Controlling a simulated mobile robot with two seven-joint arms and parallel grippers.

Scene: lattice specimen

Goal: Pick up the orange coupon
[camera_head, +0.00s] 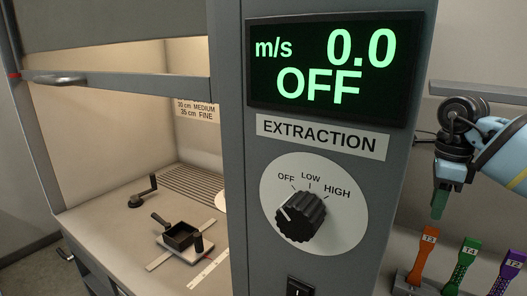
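The orange coupon (421,260), labelled T3, stands upright and slightly tilted in a holder at the lower right. My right gripper (440,208) points down above it and a little to the right, apart from it. Its green-tipped fingers are seen edge-on, so I cannot tell whether they are open or shut. Nothing shows held at the fingertips. My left gripper is not in view.
A green coupon (463,266) and a purple coupon (508,273) stand right of the orange one. A grey post with an extraction dial (303,213) and a display reading 0.0 OFF (334,68) fills the middle. Left is a hood with a black open box (180,237).

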